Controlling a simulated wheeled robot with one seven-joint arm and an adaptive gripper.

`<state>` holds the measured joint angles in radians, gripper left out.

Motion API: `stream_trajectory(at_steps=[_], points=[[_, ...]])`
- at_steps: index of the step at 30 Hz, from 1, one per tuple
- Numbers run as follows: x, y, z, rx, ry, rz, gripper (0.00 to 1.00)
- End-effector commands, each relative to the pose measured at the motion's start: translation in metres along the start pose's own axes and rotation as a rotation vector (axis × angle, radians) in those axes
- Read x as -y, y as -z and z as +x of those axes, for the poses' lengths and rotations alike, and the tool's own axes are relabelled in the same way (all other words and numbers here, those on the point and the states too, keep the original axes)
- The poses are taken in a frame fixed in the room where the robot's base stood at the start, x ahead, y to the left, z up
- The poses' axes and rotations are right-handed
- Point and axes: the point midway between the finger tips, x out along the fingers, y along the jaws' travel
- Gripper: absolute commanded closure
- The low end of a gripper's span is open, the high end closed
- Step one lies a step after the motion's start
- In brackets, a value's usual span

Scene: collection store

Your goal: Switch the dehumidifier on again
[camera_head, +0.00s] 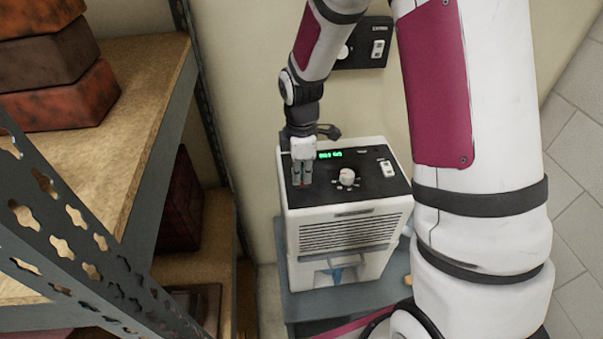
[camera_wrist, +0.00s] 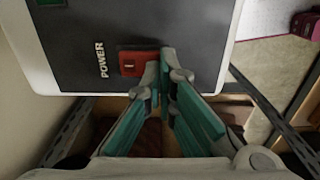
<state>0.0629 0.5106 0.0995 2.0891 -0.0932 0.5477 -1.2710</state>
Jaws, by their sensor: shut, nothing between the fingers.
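The dehumidifier (camera_head: 350,235) is a white box with a dark top panel, standing on a grey stand. Its green display (camera_head: 330,154) is lit. My gripper (camera_head: 301,183) points down at the panel's left end, fingers shut and empty. In the wrist view, a red rocker switch (camera_wrist: 138,64) beside the word POWER sits on the dark panel. My gripper (camera_wrist: 162,72) has its fingertips together at the switch's right edge; I cannot tell whether they touch it. In the head view the red switch is hidden behind my fingers.
The panel also carries a white dial (camera_head: 347,177) and a white rocker switch (camera_head: 387,169). A black control box (camera_head: 363,45) hangs on the wall behind. A shelf (camera_head: 160,110) with stacked reddish boxes (camera_head: 55,65) and a perforated metal post (camera_head: 75,235) stand close on the left.

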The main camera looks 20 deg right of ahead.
Motion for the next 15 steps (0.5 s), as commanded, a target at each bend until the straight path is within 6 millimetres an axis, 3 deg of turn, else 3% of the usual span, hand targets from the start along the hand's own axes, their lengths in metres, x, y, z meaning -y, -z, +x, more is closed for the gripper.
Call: stream_trajectory(at_steps=[15], points=[[0.0023,0.0003,0.0076,0.000,0.002,0.000,1.00]])
